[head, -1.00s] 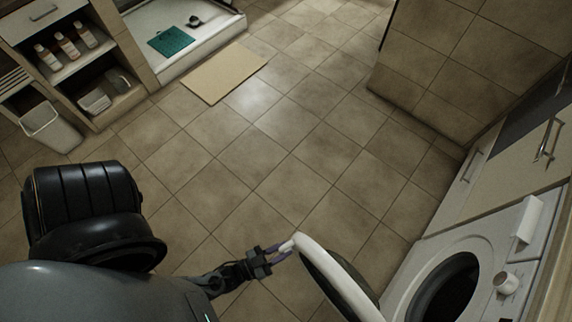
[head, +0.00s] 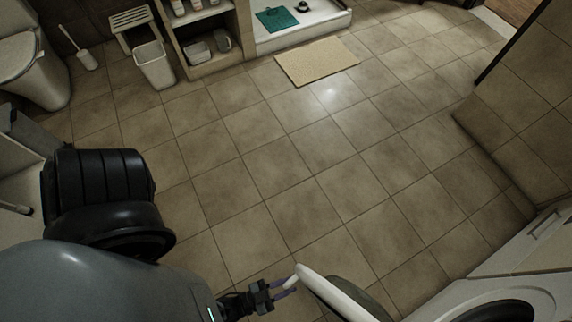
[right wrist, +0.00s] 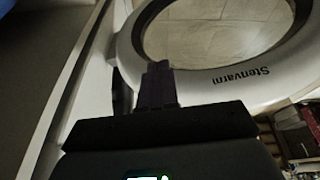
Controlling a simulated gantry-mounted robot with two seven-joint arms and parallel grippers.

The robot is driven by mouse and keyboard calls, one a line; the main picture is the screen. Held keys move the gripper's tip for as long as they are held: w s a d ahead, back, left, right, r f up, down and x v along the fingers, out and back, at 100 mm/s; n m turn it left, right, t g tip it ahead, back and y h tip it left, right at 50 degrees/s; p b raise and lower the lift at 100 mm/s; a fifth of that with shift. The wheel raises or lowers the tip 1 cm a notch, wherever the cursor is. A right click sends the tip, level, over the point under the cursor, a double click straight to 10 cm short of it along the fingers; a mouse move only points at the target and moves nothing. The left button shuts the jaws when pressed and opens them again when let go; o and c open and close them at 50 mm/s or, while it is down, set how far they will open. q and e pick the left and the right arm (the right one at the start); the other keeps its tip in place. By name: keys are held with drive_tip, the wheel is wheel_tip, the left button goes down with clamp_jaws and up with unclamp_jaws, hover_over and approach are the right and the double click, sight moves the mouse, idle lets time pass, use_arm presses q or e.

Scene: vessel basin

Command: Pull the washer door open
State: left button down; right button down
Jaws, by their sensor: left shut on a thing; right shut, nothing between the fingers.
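The washer door (head: 340,294) is a white ring-framed round door, standing open and swung out from the white washer (head: 460,292) at the lower right. The washer's dark round opening (head: 497,312) is partly cut off by the frame. My left gripper (head: 288,288) is shut on the door's outer edge, at its handle. In the right wrist view the door's white frame (right wrist: 207,84) bears the word "Stenvarm", with the floor visible through its glass. My right gripper (right wrist: 158,72) is shut and empty, its fingertips close to the frame; I cannot tell whether they touch.
The tiled floor beyond the door is clear. A beige mat (head: 317,62) lies before a white shower tray (head: 305,22). A bin (head: 154,66) and a shelf unit (head: 215,62) stand at the back left. A tiled wall block (head: 525,105) stands at the right.

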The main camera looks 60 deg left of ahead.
idle(0.3)
use_arm(q)
drive_tip(key=c, duration=1.1)
unclamp_jaws()
drive_tip(key=shift+d, duration=0.1)
drive_tip(key=s+a, duration=0.1)
drive_tip(key=s, duration=0.9)
drive_tip(key=shift+s, duration=0.35)
drive_tip(key=shift+a, duration=0.1)
